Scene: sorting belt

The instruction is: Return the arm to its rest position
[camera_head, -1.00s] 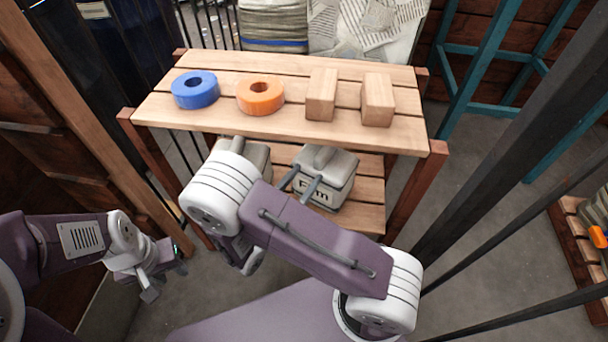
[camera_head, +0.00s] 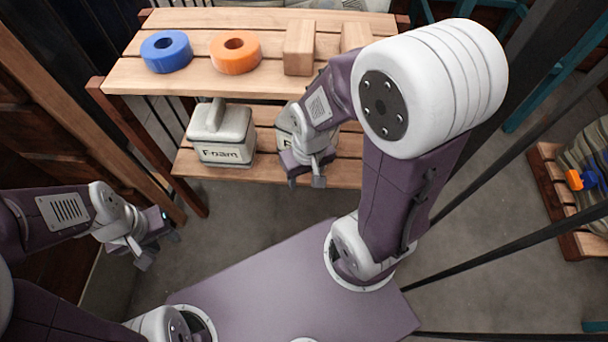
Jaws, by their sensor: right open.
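My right arm rises from my base and bends back down in front of the slatted table. My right gripper (camera_head: 306,180) is open and empty, pointing down at the front of the lower shelf, and it partly hides a container behind it. My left gripper (camera_head: 157,245) hangs at the left, beside the table's left front leg and apart from everything. Whether its jaws are open or shut is unclear at this angle.
On the tabletop (camera_head: 120,80) stand a blue ring (camera_head: 152,52), an orange ring (camera_head: 222,58) and two wooden blocks (camera_head: 298,50) (camera_head: 355,38). A container marked Foam (camera_head: 221,135) sits on the lower shelf (camera_head: 190,165). A pallet (camera_head: 553,180) with small blue and orange pieces is at the right.

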